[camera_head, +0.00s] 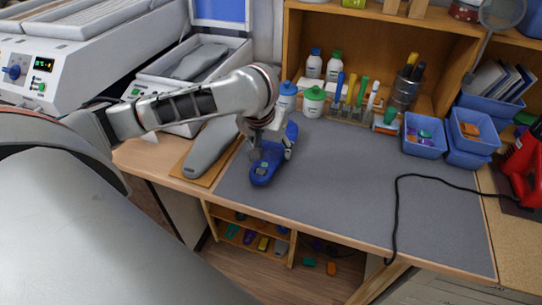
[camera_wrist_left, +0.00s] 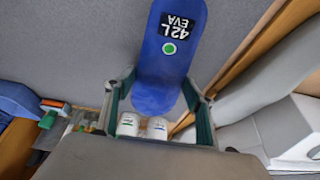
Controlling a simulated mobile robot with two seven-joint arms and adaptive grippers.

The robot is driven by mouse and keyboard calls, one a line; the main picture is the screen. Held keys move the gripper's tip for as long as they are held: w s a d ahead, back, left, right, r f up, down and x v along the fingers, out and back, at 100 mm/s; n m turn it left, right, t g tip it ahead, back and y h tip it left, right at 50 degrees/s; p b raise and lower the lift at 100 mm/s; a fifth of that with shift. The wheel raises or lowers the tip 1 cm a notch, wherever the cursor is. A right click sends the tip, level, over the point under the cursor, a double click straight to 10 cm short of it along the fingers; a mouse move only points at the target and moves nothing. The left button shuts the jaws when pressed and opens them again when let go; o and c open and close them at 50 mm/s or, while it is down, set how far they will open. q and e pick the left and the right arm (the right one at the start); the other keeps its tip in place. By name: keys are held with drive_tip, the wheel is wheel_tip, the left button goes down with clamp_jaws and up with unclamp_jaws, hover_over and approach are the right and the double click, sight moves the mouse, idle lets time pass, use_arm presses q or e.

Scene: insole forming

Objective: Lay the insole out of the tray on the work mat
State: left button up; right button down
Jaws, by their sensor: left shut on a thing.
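The blue insole (camera_head: 262,178) is over the left part of the grey work mat (camera_head: 370,190). I cannot tell whether it touches the mat or hangs just above it. In the left wrist view the blue insole (camera_wrist_left: 172,70) shows a black label reading "42L EVA" and a green dot. My left gripper (camera_head: 268,150) is shut on the insole, and its fingers also show in the left wrist view (camera_wrist_left: 158,115) on both sides of it. The arm hides part of the insole. I cannot tell which container is the insole's tray. My right gripper is not in view.
A grey foot-shaped form (camera_head: 212,148) lies on a board left of the mat. Bottles (camera_head: 314,103), markers and a metal cup (camera_head: 404,92) stand at the back. Blue bins (camera_head: 424,135) stand at the back right. A black cable (camera_head: 398,215) crosses the mat's right; its middle is clear.

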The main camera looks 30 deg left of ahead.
use_arm(q)
wheel_tip(320, 180, down, 3)
drive_tip(key=shift+r+b, duration=0.1)
drive_tip(key=shift+b, duration=0.35)
drive_tip(key=o, duration=0.9)
